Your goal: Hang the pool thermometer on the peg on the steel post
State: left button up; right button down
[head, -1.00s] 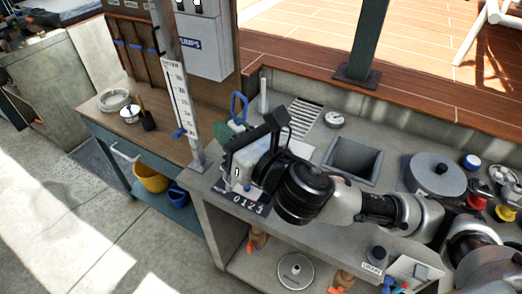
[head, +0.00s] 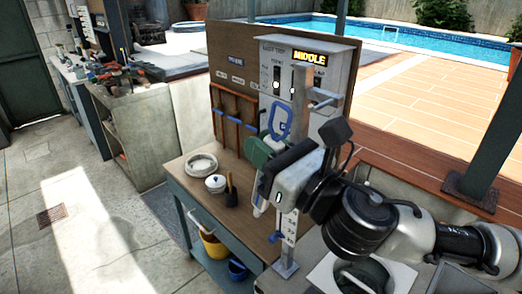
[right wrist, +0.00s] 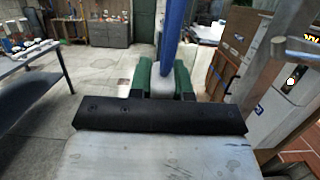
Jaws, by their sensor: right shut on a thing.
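The pool thermometer has a blue loop (head: 280,118) on top and a pale body (right wrist: 162,82). My right gripper (head: 259,152), with green fingertips, is shut on that body and holds it in the air, loop upward. The steel post (head: 299,85) stands just right of the loop in the head view. Its peg (head: 322,97) sticks out to the right near the top, a little above the loop. In the right wrist view the peg (right wrist: 300,47) is at the upper right, apart from the loop. My left gripper is not in view.
A grey switch box (head: 335,75) and wooden board (head: 228,70) stand behind the post. The concrete counter edge is below. Open floor lies further left.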

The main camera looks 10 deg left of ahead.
jog(key=shift+w+d, duration=0.25)
jog(key=shift+w+d+f+b, duration=0.1)
jog(key=shift+w+d+b, duration=0.1)
jog(key=shift+w, duration=0.3)
jog(key=shift+w+d+f+b, duration=0.1)
jog(key=shift+w+d, duration=0.1)
jog(key=shift+w, duration=0.3)
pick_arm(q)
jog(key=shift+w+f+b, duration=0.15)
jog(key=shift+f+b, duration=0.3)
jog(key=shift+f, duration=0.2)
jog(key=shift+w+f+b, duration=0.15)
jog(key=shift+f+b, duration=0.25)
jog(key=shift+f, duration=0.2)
pick_arm(e)
jog(key=shift+w+d+f, duration=0.25)
jog(key=shift+w+d, duration=0.3)
jog(key=shift+w, duration=0.2)
jog(key=shift+w+d+f, duration=0.2)
jog(key=shift+w+d, duration=0.4)
jog(key=shift+w, duration=0.15)
jog(key=shift+w+d+f, duration=0.25)
jog(key=shift+w+d, duration=0.3)
jog(key=shift+w, duration=0.2)
jog(key=c, duration=1)
grip_release()
